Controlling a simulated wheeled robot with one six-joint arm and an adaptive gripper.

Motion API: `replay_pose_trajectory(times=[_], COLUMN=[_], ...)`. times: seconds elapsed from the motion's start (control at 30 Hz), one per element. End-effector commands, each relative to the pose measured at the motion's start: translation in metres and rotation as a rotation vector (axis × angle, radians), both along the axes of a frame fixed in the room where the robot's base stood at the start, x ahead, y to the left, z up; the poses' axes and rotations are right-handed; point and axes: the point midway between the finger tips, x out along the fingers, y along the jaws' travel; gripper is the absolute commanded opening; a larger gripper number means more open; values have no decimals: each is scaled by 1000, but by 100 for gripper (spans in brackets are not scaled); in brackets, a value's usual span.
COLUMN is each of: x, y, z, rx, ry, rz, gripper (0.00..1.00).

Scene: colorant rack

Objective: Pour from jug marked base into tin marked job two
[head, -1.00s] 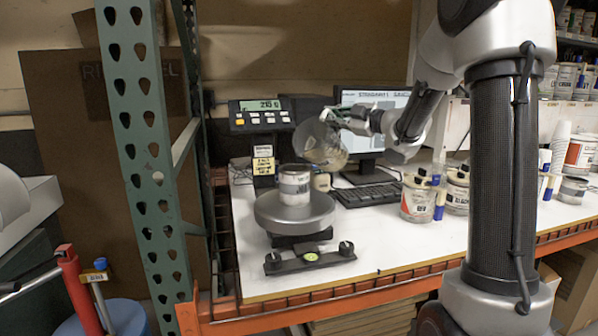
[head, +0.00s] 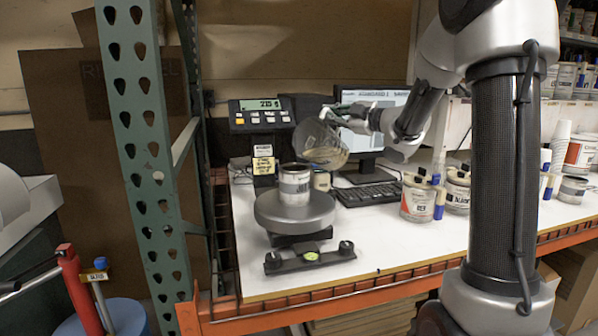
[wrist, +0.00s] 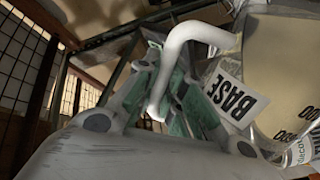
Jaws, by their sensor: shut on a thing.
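The clear jug (head: 322,150) is held tilted above and slightly right of a tin, its mouth toward the left. Pale liquid lies in its lower part. In the wrist view the jug (wrist: 262,55) carries a label reading BASE. My gripper (head: 347,118) is shut on the jug's white handle (wrist: 192,38); the green finger pads (wrist: 180,100) are around it. The open tin (head: 294,186) stands upright on the scale's round plate (head: 293,217); its label is too small to read. I cannot make out a stream between jug and tin.
The scale's display (head: 266,105) stands behind the tin. A monitor (head: 375,100) and keyboard (head: 367,195) are behind right. Other tins (head: 417,198) stand right. A green rack post (head: 148,150) is at left. The table front is mostly clear.

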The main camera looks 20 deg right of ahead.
Motion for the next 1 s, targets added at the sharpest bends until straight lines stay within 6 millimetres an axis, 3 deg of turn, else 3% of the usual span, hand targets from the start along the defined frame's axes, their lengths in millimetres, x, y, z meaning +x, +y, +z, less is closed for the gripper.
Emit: replay_pose_trajectory(times=[1.0], x=[-3], y=[5], z=[8], rx=[-43], ry=[-29], rz=[0], gripper=[0])
